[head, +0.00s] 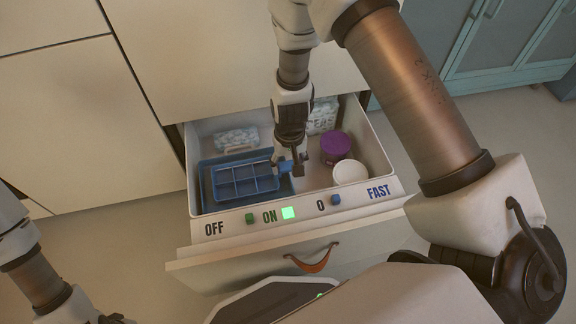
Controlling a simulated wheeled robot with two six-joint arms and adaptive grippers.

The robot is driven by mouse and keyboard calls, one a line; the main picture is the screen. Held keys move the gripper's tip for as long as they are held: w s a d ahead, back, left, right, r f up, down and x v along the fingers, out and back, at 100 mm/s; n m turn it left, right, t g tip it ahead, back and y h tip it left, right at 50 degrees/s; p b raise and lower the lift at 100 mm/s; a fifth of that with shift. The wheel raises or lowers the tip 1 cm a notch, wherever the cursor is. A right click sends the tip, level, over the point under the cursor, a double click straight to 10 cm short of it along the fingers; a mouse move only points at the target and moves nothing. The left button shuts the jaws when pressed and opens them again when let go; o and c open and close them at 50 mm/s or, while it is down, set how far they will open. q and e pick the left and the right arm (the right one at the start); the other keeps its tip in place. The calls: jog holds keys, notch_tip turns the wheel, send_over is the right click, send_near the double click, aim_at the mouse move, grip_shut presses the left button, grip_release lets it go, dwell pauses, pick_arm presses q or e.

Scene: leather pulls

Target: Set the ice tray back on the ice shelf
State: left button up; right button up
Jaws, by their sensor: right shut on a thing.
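The blue ice tray (246,182), with several square compartments, is in the open drawer. It lies over the darker blue ice shelf (208,197), whose rim and front part show around it. The tray looks about level; I cannot tell whether it rests on the shelf or hangs just above it. My right gripper (291,168) points down into the drawer and is shut on the ice tray at its right end, where a blue tab shows. The gripper partly hides that end. My left arm shows at lower left, but its gripper is outside the picture.
A purple-lidded tub (335,145) and a white-lidded tub (350,173) stand right of the gripper. Pale bags lie at the back left (237,138) and back right (322,116). The drawer's front panel (292,217) has a lit green square and an orange-brown pull (312,262) below.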

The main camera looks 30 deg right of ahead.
jog(key=o, duration=1.4)
jog(key=shift+o, duration=0.2)
notch_tip(320, 180, up, 12)
jog(key=p, duration=0.6)
jog(key=shift+r, duration=0.15)
jog(key=shift+d+r, duration=0.1)
